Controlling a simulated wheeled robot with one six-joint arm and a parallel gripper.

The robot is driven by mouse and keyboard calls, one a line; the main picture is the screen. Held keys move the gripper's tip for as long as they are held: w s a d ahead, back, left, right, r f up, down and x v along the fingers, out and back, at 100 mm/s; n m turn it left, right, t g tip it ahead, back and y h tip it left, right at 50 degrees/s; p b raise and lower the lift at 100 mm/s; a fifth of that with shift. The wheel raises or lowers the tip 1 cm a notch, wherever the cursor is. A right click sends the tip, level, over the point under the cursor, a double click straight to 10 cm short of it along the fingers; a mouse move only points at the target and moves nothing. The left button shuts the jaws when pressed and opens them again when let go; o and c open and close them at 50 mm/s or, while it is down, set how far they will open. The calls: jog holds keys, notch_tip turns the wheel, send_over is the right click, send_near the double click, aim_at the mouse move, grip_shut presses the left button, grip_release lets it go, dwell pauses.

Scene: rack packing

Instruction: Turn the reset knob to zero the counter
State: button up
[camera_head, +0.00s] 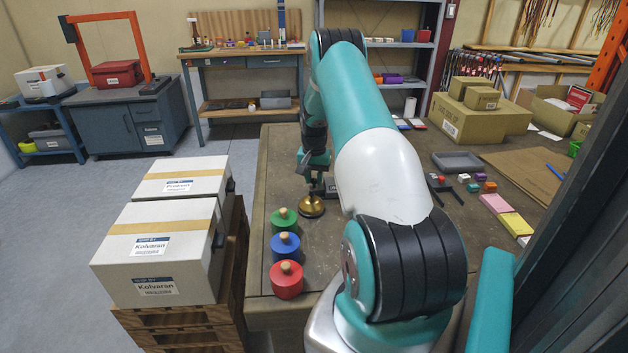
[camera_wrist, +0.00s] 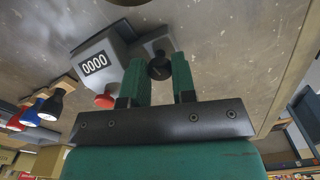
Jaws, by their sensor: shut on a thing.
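The black reset knob (camera_wrist: 159,68) is on the counter's side. My gripper (camera_wrist: 160,76) has its two green fingers on either side of the knob and is shut on it. In the head view my gripper (camera_head: 312,184) is low over the bench, at the far end of my arm. The counter is mostly hidden there behind my arm and gripper.
A brass bell (camera_head: 311,206) stands close to my gripper. Green (camera_head: 284,221), blue (camera_head: 285,246) and red (camera_head: 286,279) cylinders with wooden knobs line the bench's left edge. A grey tray (camera_head: 458,162) and small blocks lie to the right. White boxes (camera_head: 160,245) stand left of the bench.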

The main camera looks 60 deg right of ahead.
jog(key=shift+d+m, duration=0.15)
jog(key=shift+m, duration=0.65)
jog(key=shift+s, duration=0.1)
jog(key=o, duration=0.9)
